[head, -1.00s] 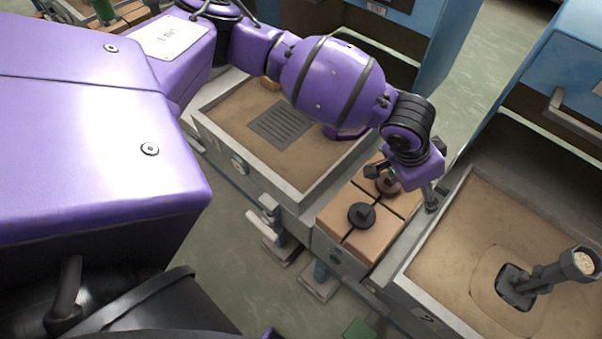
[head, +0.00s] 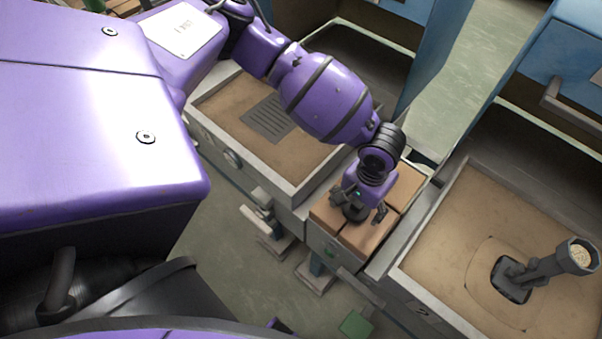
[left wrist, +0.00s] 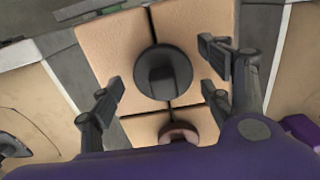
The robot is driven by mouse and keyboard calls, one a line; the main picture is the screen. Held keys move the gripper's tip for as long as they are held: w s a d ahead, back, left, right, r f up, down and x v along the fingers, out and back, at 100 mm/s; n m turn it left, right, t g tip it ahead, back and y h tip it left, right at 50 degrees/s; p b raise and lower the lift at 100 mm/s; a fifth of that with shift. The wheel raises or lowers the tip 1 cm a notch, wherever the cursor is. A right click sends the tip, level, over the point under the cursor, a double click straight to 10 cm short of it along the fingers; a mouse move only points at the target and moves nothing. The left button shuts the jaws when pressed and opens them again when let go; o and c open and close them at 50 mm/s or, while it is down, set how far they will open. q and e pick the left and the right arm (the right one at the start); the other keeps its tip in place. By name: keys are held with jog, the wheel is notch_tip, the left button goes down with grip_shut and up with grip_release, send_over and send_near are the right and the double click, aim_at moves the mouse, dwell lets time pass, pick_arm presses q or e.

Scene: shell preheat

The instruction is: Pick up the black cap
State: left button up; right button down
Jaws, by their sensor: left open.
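The black cap (left wrist: 163,72) is round with a raised bar across its top. In the left wrist view it sits over the seam between the tan blocks (left wrist: 108,42). In the head view the black cap (head: 354,215) is mostly hidden under my left gripper (head: 359,207). My left gripper is open, and in the left wrist view its fingers (left wrist: 162,74) stand on either side of the cap with gaps between. I cannot tell how far above the blocks the fingertips are. My right gripper is not in view.
A reddish-brown cap (left wrist: 178,133) sits close to the black one. A sand-coloured tray with a grate (head: 268,118) lies left of the blocks. Another tray (head: 470,215) with a grey upright fitting (head: 540,270) lies right. Blue cabinets (head: 567,55) stand behind.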

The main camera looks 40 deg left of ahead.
pick_arm(q)
jog(key=shift+w+f, duration=0.1)
jog(key=shift+f, duration=0.2)
jog(key=c, duration=1.2)
jog(key=shift+r, duration=0.15)
